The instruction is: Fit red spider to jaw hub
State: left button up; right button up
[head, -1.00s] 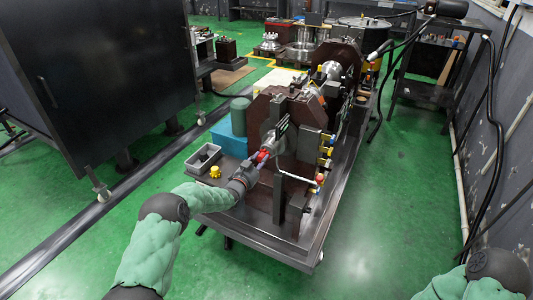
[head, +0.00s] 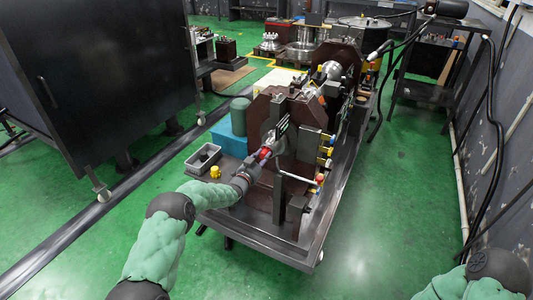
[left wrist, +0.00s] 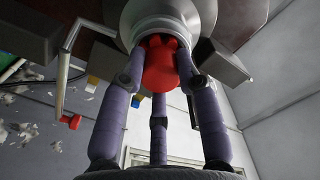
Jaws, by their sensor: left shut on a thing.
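The red spider (head: 265,154) is between the fingers of my left gripper (head: 263,157), in front of the fixture. In the left wrist view the red spider (left wrist: 160,68) stands between the gripper's fingers (left wrist: 160,85), which are closed around it. Its far end meets the opening of the round metal jaw hub (left wrist: 170,12). I cannot tell how deep it sits, since the hub rim and fingers hide the contact. In the head view the hub is mostly hidden by the gripper and dark fixture plates. My right gripper is out of view.
Dark upright plates (head: 280,200) and a pale bent handle (head: 298,179) stand close right of the gripper. A grey bin (head: 203,158), a yellow part (head: 215,172), a blue box (head: 229,140) and a green cylinder (head: 240,112) are to the left. The near floor is clear.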

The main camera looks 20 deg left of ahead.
pick_arm(q)
jog(key=shift+w, duration=0.2)
dwell(0.6)
jog(key=o, duration=1.2)
jog(key=shift+s, duration=0.1)
jog(key=s+a, duration=0.2)
jog(key=s, duration=1)
jog(key=s+d+f+n+g+p, duration=0.2)
jog(key=s+d+f+n+g, duration=0.15)
jog(key=s+d+f, duration=0.4)
jog(key=s+d+f+n+g+p, duration=0.25)
jog(key=s+d+f+g, duration=0.2)
jog(key=f, duration=0.55)
jog(key=s+d+f+n+g+p, duration=0.1)
jog(key=s+d+g, duration=0.3)
jog(key=s, duration=0.9)
jog(key=s+d+f+n+g+h+p, duration=0.1)
jog(key=s+d+f+n+g+p, duration=0.1)
jog(key=s, duration=1)
jog(key=d+f+n+g, duration=0.1)
jog(key=d+f+g, duration=0.1)
jog(key=d+g, duration=0.1)
jog(key=shift+s+d+f, duration=0.3)
jog(key=shift+s+d, duration=0.1)
jog(key=shift+d, duration=0.2)
